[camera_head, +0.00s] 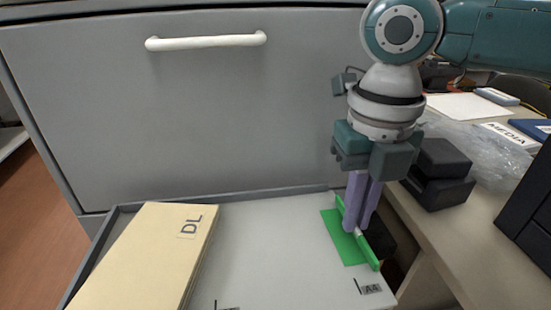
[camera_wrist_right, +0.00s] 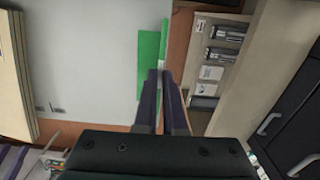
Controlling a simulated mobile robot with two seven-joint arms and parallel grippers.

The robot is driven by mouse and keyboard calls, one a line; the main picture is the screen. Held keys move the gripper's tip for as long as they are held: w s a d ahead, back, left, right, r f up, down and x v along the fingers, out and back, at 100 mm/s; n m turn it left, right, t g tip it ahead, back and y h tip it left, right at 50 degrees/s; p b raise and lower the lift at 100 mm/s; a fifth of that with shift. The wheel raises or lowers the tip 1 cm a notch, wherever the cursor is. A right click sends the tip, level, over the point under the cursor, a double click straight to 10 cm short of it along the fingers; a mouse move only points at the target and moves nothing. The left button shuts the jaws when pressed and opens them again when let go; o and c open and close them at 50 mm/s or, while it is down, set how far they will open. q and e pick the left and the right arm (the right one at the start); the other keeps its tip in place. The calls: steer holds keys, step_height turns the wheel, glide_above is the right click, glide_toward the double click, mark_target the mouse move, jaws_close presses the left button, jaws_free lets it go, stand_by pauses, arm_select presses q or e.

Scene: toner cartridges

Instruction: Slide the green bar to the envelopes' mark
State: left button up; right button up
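The green bar lies along the right side of a pale open drawer tray (camera_head: 265,240). It has a flat green plate (camera_head: 343,238) and an upright green ridge (camera_head: 371,256); its plate also shows in the right wrist view (camera_wrist_right: 149,48). My right gripper (camera_head: 357,229) points down with its purple fingers on either side of the ridge, closed on it. Cream envelopes (camera_head: 140,255) labelled DL lie at the tray's left. An A4 mark (camera_head: 371,289) is near the bar's front end. Another mark (camera_head: 222,307) is cut off at the bottom edge.
The tray floor between the envelopes and bar is bare. A grey drawer front (camera_head: 200,120) with a white handle (camera_head: 206,41) stands behind. Black boxes (camera_head: 440,172) sit on the desk (camera_head: 440,235) at right, with a plastic bag (camera_head: 480,150) beyond.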

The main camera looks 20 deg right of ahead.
mark_target(186, 244)
jaws_close()
